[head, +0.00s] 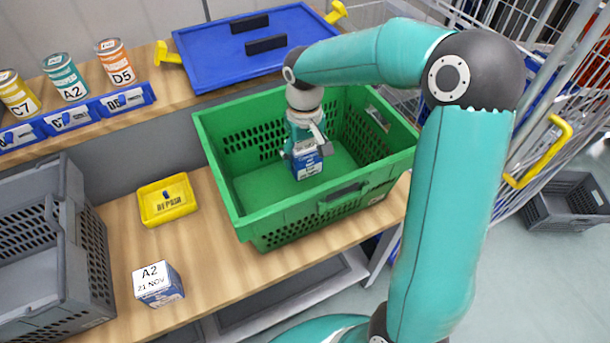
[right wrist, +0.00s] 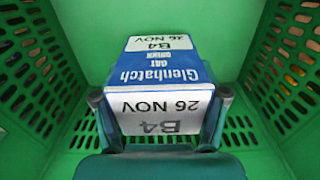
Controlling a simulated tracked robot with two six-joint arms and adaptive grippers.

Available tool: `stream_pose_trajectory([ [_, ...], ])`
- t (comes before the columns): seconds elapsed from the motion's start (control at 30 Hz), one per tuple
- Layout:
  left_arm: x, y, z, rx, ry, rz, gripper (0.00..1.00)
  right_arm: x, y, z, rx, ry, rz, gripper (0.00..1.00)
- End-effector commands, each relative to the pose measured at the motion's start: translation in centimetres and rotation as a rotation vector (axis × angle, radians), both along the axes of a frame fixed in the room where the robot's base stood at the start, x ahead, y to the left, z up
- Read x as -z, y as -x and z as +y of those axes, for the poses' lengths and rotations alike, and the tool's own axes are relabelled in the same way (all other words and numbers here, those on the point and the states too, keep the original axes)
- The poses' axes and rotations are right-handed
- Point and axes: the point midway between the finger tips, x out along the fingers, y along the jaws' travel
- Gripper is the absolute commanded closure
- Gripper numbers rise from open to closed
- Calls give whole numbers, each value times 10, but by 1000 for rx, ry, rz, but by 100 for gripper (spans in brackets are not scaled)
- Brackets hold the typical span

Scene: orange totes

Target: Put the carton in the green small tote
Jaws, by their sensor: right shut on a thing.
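A blue and white carton (head: 307,164) is inside the green tote (head: 255,222), held by my right gripper (head: 306,152). In the right wrist view the same carton (right wrist: 162,72) reads "Glenhatch", "B4" and "26 NOV", and sits between the two fingers of the gripper (right wrist: 160,112). The tote's perforated walls surround it on both sides there. I cannot tell whether the carton touches the tote floor. My left gripper is not in view.
A second carton (head: 158,284) marked "A2 21 NOV" stands on the wooden bench at the front left. A yellow tray (head: 167,200) lies left of the green tote. A grey crate (head: 88,255) is at the far left. A blue lid (head: 215,52) and several cans (head: 65,77) are behind.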

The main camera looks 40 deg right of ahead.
Motion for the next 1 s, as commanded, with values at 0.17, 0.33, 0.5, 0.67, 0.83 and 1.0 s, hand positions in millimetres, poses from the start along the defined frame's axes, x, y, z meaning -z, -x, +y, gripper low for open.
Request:
stream_pose_trajectory([
  [0.17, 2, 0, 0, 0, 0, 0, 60, 30, 0, 0, 0, 0, 1, 94],
  [0.33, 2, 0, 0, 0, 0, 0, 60, 40, 0, -1, 1, 1, -1, 94],
  [0.5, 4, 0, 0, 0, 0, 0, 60, 64, 1, 0, 0, 0, 3, 94],
  [0.67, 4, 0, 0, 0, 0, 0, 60, 78, 0, -1, 1, 2, -2, 94],
  [0.83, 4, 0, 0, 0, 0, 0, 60, 78, 0, -1, 1, 2, -2, 94],
  [1.0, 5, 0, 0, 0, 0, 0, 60, 79, 0, -1, 1, 0, -1, 23],
])
